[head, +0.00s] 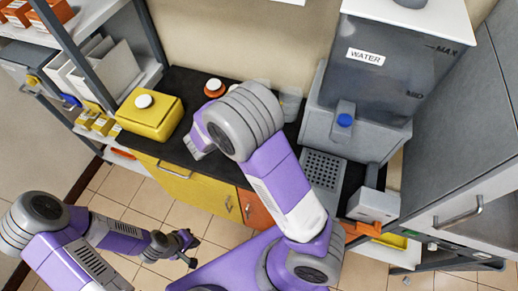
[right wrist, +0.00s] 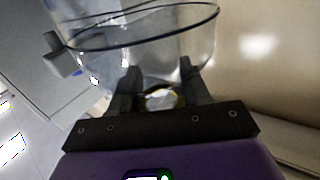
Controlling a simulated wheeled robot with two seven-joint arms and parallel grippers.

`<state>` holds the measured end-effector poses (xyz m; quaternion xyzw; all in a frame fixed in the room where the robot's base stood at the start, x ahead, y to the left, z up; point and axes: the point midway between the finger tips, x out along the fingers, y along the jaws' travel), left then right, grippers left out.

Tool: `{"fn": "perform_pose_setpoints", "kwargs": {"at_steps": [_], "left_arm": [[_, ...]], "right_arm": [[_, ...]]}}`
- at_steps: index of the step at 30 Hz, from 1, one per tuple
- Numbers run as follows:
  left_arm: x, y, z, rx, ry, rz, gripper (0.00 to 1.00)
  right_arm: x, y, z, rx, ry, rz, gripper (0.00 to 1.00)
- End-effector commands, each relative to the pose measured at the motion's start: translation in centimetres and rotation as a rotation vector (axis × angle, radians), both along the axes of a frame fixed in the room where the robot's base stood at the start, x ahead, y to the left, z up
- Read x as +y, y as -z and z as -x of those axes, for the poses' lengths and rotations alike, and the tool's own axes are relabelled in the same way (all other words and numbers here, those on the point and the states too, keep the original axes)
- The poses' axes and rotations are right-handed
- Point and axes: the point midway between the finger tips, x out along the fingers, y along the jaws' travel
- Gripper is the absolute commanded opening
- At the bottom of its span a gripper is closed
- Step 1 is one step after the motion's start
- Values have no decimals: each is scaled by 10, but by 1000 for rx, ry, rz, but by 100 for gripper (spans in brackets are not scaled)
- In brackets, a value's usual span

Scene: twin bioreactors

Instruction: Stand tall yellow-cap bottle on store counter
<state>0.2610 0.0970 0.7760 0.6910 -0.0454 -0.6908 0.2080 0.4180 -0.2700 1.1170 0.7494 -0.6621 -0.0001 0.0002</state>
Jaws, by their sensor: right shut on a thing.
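My right gripper (right wrist: 160,85) shows in the right wrist view, its two dark fingers on either side of a small round thing with a yellowish rim (right wrist: 162,97). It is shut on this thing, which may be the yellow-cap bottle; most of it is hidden. In the head view my right arm hides that gripper, and no tall yellow-cap bottle can be made out. A black counter (head: 190,82) runs along the wall, above yellow and orange cabinet fronts. My left gripper (head: 189,249) is open and empty over the floor at the lower left.
A yellow box with a white knob (head: 150,115) and an orange-red container with a white cap (head: 214,88) stand on the counter. The water dispenser (head: 355,130) stands right of them. Clear vessels (head: 291,103) stand between. A large clear vessel (right wrist: 150,45) lies beyond my right fingers.

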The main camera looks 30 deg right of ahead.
Motion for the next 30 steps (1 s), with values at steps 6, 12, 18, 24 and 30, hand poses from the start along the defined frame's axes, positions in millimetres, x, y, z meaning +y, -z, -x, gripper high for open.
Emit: {"fn": "perform_pose_setpoints", "kwargs": {"at_steps": [6,12,18,24,30], "left_arm": [[0,10,0,0,0,0,0],[0,13,0,0,0,0,0],[0,18,0,0,0,0,0],[0,21,0,0,0,0,0],[0,20,0,0,0,0,0]], "right_arm": [[0,41,1,4,7,3,0],[0,59,1,-1,6,2,0],[0,81,1,1,6,2,0],[0,97,1,-2,7,2,0],[0,96,1,-2,6,1,0]]}}
